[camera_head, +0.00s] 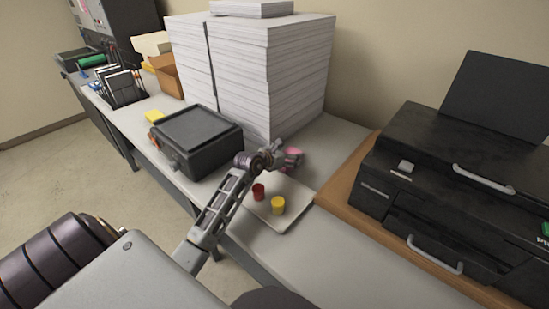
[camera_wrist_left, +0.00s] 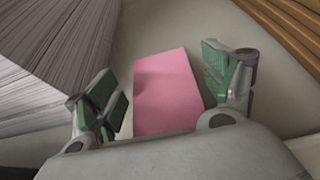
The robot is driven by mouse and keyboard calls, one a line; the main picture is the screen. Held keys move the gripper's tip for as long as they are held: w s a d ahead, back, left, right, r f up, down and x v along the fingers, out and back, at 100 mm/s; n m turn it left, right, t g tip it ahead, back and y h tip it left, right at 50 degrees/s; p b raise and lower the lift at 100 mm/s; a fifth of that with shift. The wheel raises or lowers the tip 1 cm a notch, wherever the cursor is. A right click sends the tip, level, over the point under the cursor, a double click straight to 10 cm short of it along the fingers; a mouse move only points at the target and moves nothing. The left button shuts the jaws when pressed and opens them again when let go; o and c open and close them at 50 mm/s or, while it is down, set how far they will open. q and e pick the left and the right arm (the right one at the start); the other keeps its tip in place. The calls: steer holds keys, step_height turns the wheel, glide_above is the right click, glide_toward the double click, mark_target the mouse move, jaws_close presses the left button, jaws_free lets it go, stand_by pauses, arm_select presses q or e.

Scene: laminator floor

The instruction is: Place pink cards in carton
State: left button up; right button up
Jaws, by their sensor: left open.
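A pink card or stack of cards (camera_wrist_left: 167,95) lies on the grey table in the left wrist view. In the head view only a little pink (camera_head: 293,151) shows, mostly hidden by my gripper. My left gripper (camera_head: 282,157) is open and empty, close over the pink. In the left wrist view its green-padded fingers (camera_wrist_left: 160,75) stand on either side of the card, apart from it. An orange-brown box (camera_head: 167,76), which may be the carton, stands at the far back left of the table. My right gripper is not in view.
Tall paper stacks (camera_head: 270,75) stand behind my left gripper. A black case (camera_head: 197,140) is left, a black machine (camera_head: 455,190) right.

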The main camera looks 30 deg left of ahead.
arm_select(q)
steer(key=shift+b+v, duration=0.3)
steer(key=shift+v, duration=5.35)
steer(key=shift+o, duration=0.6)
steer(key=shift+f, duration=0.1)
